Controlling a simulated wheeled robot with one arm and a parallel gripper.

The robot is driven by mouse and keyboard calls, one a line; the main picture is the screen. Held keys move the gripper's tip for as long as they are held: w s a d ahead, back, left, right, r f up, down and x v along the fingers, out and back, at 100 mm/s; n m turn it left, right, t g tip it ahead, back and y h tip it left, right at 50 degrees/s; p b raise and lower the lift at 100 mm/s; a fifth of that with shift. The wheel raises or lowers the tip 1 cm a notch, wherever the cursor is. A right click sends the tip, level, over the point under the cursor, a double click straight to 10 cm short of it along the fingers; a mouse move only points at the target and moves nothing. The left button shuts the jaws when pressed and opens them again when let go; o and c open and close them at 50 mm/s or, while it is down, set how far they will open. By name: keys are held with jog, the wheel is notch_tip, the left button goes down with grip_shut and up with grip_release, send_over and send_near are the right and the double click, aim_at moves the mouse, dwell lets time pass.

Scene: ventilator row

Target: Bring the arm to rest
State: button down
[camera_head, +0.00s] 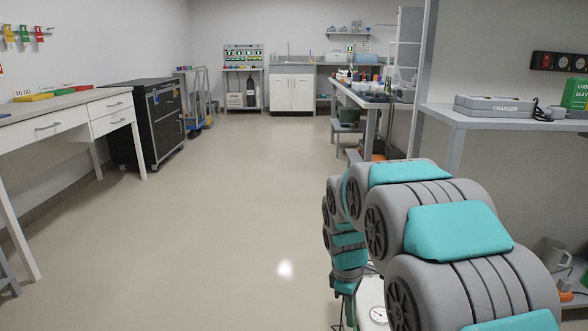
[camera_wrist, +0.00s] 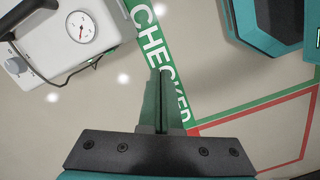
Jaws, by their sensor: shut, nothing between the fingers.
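My arm, grey with teal pads, reaches forward from the lower right of the head view, bends and hangs down. My gripper (camera_wrist: 162,76) shows in the wrist view with its two thin fingers together and nothing between them. A white device with a round gauge (camera_wrist: 60,40) lies at the upper left of the wrist view, apart from the fingers. Part of it shows beside my arm in the head view (camera_head: 372,302).
A shelf unit with a charger (camera_head: 494,105) stands at the right, close to my arm. A white desk (camera_head: 62,116) and a black cabinet (camera_head: 148,122) line the left. A workbench (camera_head: 372,105) stands farther back. The middle floor (camera_head: 230,190) is clear.

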jog(key=s+d+r+m+p, duration=0.1)
jog(key=s+r+m, duration=0.4)
jog(key=s, duration=1)
jog(key=s+d+r+m+g+y+p, duration=0.1)
jog(key=s+r+m+p, duration=0.3)
jog(key=s, duration=1.2)
notch_tip(320, 180, up, 2)
jog(key=m, duration=0.3)
jog(key=shift+s+r, duration=0.2)
jog(key=shift+s, duration=0.1)
jog(key=c, duration=1.6)
grip_release()
